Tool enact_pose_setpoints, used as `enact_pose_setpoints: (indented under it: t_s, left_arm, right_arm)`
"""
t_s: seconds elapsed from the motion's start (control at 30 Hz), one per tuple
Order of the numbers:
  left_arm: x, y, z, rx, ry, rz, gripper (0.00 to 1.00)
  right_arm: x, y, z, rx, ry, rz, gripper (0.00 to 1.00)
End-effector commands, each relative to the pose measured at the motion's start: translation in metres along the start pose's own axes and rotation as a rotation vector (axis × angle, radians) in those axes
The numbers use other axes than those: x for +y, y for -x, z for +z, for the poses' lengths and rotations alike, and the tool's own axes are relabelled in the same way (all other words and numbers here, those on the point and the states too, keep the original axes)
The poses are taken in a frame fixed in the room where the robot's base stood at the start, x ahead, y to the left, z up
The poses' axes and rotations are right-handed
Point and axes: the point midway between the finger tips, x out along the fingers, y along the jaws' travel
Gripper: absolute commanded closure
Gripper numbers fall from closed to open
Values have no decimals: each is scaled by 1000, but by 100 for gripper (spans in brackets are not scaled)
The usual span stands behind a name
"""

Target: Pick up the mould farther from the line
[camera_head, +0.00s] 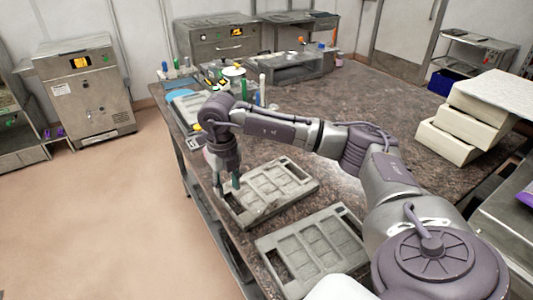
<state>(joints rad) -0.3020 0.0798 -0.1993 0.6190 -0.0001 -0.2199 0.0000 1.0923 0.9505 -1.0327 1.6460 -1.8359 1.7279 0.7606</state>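Two grey rectangular moulds with recessed compartments lie flat on the dark speckled table (385,100). The farther mould (292,171) is near the table's left edge; the nearer mould (314,247) lies below it in the picture, with a gap between them. My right gripper (227,191) points down at the left end of the farther mould. Its two fingers look apart, one on each side of the mould's left rim; whether they touch it is too small to tell. The mould appears to rest on the table. My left gripper is not in view.
White blocks (447,142) are stacked at the right. Bottles, a blue disc (180,94) and small tools crowd the far left of the table. Grey machines (218,40) stand behind. The table's middle is mostly clear beyond my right arm.

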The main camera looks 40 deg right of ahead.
Motion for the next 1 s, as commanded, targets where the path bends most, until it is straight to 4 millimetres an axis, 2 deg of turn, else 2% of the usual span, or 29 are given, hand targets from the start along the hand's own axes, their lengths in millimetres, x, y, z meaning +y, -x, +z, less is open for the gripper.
enact_pose_setpoints:
  t_s: [0.1,0.37,0.53,0.63,0.77,0.97,1.0]
  left_arm:
    - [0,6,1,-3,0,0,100]
    - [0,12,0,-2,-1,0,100]
    - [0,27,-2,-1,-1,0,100]
    - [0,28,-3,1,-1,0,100]
    - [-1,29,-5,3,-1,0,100]
    - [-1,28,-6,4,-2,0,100]
    - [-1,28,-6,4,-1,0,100]
  right_arm:
    - [0,-19,0,3,0,1,64]
    - [2,-39,1,1,2,3,64]
    - [4,-62,5,3,2,2,64]
    - [4,-77,5,3,3,4,64]
    - [4,-85,6,-1,3,3,64]
    - [4,-86,6,-1,3,4,64]
    - [4,-86,6,-1,3,4,70]
